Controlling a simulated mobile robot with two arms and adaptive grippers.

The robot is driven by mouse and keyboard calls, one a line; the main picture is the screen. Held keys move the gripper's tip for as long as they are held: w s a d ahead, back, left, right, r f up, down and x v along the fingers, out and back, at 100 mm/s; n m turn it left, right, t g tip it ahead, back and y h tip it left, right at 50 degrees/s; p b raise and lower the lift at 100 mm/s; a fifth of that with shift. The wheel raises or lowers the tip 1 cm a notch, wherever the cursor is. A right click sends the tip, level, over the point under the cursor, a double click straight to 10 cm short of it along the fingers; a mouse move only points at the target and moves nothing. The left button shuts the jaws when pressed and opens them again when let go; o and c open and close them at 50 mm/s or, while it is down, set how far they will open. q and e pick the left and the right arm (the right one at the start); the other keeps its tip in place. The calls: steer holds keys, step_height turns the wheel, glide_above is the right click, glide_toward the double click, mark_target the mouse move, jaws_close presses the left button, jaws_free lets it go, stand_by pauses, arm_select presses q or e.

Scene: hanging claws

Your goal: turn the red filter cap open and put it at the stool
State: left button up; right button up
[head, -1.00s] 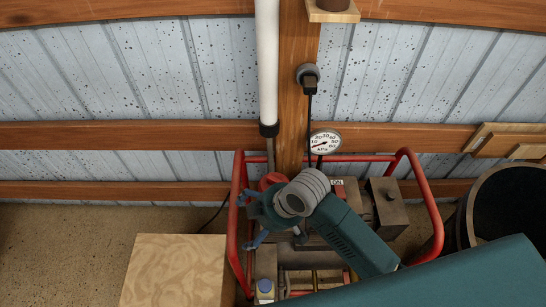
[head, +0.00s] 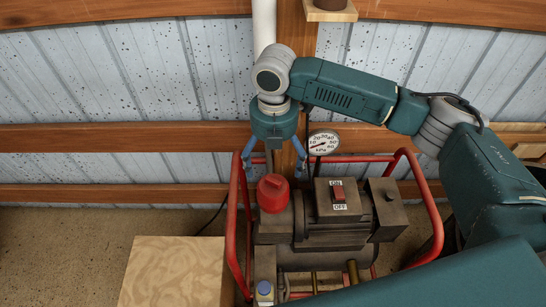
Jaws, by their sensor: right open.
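The red filter cap (head: 272,193) sits upright on top of the pump, at its left side, in the head view. The stool (head: 175,272) is a light wooden block-like top at the lower left, with its bare top showing. My right gripper (head: 273,168) is above the cap and points down, with its blue fingers spread on either side. The fingers are open and empty, and the fingertips are near the cap's top; I cannot tell whether they touch it. My left gripper is out of view.
The pump (head: 340,225) has an ON/OFF switch and stands inside a red tube frame (head: 436,215). A pressure gauge (head: 324,142) stands behind it. A white vertical pipe (head: 264,25) runs down the wall. The floor left of the stool is clear.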

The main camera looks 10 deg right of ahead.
mark_target(273, 180)
step_height(273, 180, down, 10)
steer(key=shift+r+p, duration=0.1)
steer(key=shift+p, duration=0.2)
steer(key=c, duration=1.9)
steer(key=shift+o, duration=0.3)
steer(key=shift+r+n, duration=0.1)
steer(key=shift+n, duration=0.4)
steer(key=o, duration=2)
steer(key=shift+r+p, duration=2.95)
steer(key=shift+p, duration=0.65)
